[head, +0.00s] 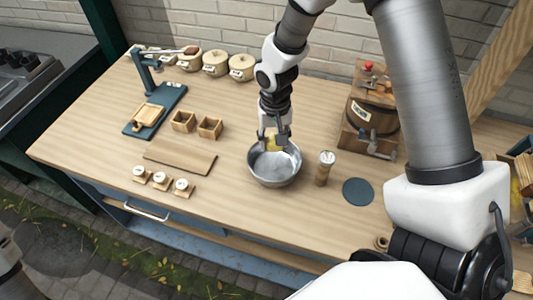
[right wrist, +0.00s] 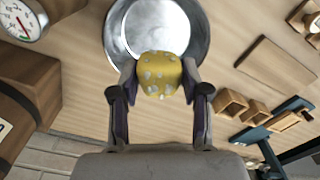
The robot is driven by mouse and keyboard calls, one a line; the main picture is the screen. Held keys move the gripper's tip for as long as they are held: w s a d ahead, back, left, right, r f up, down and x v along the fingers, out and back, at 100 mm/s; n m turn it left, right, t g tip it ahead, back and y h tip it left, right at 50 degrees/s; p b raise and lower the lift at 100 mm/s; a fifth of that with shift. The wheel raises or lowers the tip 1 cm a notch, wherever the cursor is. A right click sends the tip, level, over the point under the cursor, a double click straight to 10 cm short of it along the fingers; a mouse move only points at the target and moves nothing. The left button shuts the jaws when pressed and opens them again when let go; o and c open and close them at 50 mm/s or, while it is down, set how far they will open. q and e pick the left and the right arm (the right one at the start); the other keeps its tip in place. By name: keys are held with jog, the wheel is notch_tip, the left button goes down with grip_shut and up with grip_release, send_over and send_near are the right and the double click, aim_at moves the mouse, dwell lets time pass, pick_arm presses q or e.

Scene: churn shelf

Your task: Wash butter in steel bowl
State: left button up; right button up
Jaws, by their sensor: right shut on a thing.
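The steel bowl (head: 258,178) stands on the wooden worktop, right of its middle. Its inside is pale and shiny; I cannot tell whether it holds water. My right gripper (head: 272,144) points down at the bowl's far side. It is shut on the butter (head: 271,141), a yellow lump. In the right wrist view the butter (right wrist: 160,76) has pale drops or spots and sits between both fingers. There it overlaps the edge of the bowl (right wrist: 117,30); I cannot tell if it touches the bowl. My left gripper is not in view.
A peppermill-like wooden cylinder (head: 324,170) with a dial top and a dark round mat (head: 357,191) are right of the bowl. A barrel churn (head: 371,115) stands behind them. Left are a flat board (head: 180,157), two wooden boxes (head: 196,124) and a blue stand (head: 150,112). Lidded crocks (head: 215,62) line the back.

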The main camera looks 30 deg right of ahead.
aim_at(272, 169)
jog(key=shift+d, duration=0.55)
jog(key=shift+w+f, duration=0.1)
jog(key=shift+a+f+b, duration=0.4)
jog(key=shift+f+b, duration=0.1)
jog(key=shift+b, duration=0.15)
jog(key=shift+f+b, duration=0.35)
jog(key=shift+b, duration=0.05)
notch_tip(272, 169, down, 9)
jog(key=b, duration=0.6)
jog(key=shift+d+b, duration=0.15)
jog(key=shift+b, duration=0.15)
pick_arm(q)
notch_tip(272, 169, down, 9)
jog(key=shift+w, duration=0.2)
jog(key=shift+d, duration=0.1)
pick_arm(e)
jog(key=shift+w+a+p, duration=0.2)
jog(key=shift+w+p, duration=0.05)
jog(key=shift+p, duration=0.25)
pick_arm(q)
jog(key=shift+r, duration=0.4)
